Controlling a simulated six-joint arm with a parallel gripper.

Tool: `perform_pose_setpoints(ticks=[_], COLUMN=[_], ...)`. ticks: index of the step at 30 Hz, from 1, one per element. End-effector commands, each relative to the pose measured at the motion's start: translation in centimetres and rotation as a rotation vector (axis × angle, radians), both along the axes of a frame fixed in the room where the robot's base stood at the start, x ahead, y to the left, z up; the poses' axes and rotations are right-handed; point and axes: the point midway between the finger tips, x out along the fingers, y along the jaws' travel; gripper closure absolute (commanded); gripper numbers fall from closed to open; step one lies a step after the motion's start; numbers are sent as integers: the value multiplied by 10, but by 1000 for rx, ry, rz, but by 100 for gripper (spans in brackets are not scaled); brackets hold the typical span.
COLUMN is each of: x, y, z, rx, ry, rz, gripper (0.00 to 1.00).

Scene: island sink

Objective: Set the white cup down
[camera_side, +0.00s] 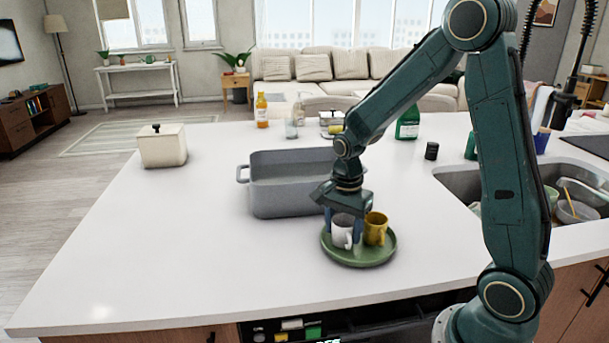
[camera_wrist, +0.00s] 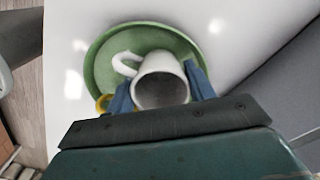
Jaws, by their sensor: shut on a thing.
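The white cup (camera_side: 342,232) is at the left part of a round green plate (camera_side: 362,257) on the island top. It looks upright, and its base is at the plate's surface; I cannot tell whether it touches. My gripper (camera_side: 344,222) is shut on the white cup from above, one finger on each side. In the wrist view the cup (camera_wrist: 161,82) is between the two blue fingers (camera_wrist: 162,90), its handle to the upper left, over the green plate (camera_wrist: 104,62). A yellow mug (camera_side: 376,229) stands on the plate just right of the white cup; in the wrist view only its edge shows (camera_wrist: 102,103).
A grey rectangular tub (camera_side: 285,203) stands just behind and left of the plate. A white lidded box (camera_side: 162,148) is at the far left. A sink (camera_side: 462,187) with dishes is at the right. The counter's front left is clear.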

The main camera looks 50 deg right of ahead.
Motion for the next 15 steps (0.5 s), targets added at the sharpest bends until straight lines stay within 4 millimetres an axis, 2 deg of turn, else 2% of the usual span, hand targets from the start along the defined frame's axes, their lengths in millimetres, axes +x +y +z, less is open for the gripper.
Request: perform_pose_setpoints(ticks=[6, 7, 10, 15], x=[0, 0, 0, 0], y=[0, 0, 0, 0], z=[-3, -3, -3, -3], rx=[0, 0, 0, 0], ry=[0, 0, -1, 0], rz=[0, 0, 0, 0], gripper=[71, 45, 25, 25])
